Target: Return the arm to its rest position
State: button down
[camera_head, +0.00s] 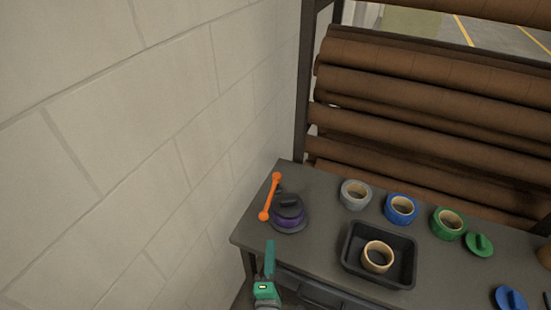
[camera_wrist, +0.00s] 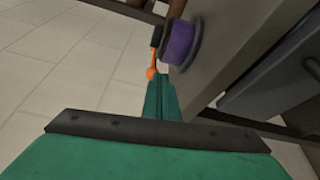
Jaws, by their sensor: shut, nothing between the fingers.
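My gripper (camera_head: 270,250) is at the bottom of the head view, in front of the table's near left edge, with its green fingers shut and nothing between them. In the wrist view the closed green fingers (camera_wrist: 163,97) point toward the table's edge. Behind them are an orange bar with ball ends (camera_wrist: 151,72) and a purple roll (camera_wrist: 180,42) on the table. In the head view the orange bar (camera_head: 270,197) stands at the table's left end, beside the purple roll (camera_head: 288,217), which has a dark handled piece on top. My gripper appears apart from both.
The grey table (camera_head: 325,225) carries a black tray (camera_head: 350,262) holding a tan roll (camera_head: 377,257). Grey (camera_head: 355,195), blue (camera_head: 401,209) and green (camera_head: 448,223) rolls stand behind. A block wall (camera_head: 130,150) is close on the left. Large brown rollers (camera_head: 420,90) fill a rack behind.

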jog(key=s+d+m+g, duration=0.2)
jog(key=s+m, duration=1.8)
jog(key=s, duration=0.9)
jog(key=shift+s+d, duration=0.25)
jog(key=shift+d, duration=0.1)
jog(key=shift+f, duration=0.1)
